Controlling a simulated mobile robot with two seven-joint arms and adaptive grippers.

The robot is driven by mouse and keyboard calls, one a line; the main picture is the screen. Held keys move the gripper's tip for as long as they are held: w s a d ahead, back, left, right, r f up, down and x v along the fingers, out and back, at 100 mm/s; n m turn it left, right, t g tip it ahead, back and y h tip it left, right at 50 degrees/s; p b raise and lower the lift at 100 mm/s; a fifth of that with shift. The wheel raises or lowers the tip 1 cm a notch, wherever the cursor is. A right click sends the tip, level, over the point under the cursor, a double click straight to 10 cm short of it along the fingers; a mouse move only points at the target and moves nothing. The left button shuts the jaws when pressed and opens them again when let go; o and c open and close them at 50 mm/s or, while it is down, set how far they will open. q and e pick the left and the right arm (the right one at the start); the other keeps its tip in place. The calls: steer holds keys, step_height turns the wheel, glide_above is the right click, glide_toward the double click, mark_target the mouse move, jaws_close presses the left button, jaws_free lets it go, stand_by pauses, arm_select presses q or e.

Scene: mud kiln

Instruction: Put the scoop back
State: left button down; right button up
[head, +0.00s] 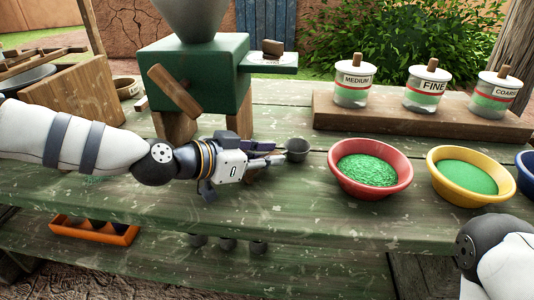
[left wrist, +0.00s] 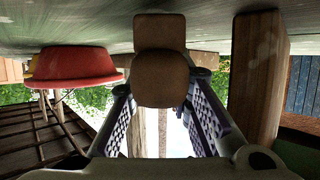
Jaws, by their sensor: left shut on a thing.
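The scoop (head: 297,149) shows a small dark grey cup just beyond my left fingertips, left of the red bowl (head: 370,168). My left gripper (head: 268,160) is shut on the scoop, low over the green table. In the left wrist view a brown, blunt-ended piece (left wrist: 160,80) sits between the fingers, seemingly the scoop's handle; the cup cannot be made out there. The red bowl holds green granules and also shows in the left wrist view (left wrist: 75,66). Part of my right arm is at the lower right in the head view; its gripper is out of view.
A yellow bowl (head: 466,174) stands right of the red one. Labelled jars (head: 427,88) stand on a wooden riser (head: 400,121) behind. A green mill (head: 195,75) stands behind my left arm. An orange compartment tray (head: 95,230) lies lower left. Dark cups (head: 228,245) show below the table edge.

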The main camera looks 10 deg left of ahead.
arm_select(q)
steer(key=shift+f, duration=0.2)
steer(key=c, duration=1.4)
jaws_free()
steer(key=shift+o, duration=0.2)
steer(key=shift+r, duration=0.1)
